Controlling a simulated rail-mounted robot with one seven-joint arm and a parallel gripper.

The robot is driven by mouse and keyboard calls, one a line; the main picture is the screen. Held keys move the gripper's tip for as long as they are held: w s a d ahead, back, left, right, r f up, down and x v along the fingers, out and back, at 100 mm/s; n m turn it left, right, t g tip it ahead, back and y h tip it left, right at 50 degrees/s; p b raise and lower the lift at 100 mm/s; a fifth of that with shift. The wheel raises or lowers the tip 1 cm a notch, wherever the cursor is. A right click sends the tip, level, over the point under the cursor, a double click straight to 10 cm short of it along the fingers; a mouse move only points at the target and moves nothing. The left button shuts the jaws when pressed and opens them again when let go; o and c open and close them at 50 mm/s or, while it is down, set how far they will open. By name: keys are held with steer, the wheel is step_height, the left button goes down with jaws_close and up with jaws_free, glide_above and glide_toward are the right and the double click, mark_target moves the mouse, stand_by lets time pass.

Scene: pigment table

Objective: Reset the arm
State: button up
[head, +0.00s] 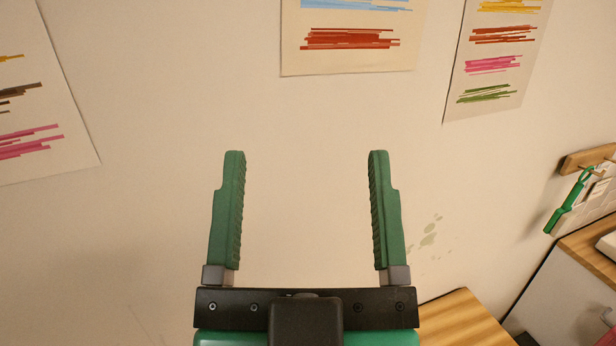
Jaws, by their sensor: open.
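No object is held.
The plain wall (160,230) fills most of the view, with color-swatch sheets at left (40,90), top middle (350,58) and upper right (490,85). A wooden surface (462,322) shows at the bottom right. A green tool (568,205) hangs from a wooden rail (588,160) at right.

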step_height(320, 180, up, 20)
steer(key=p, duration=2)
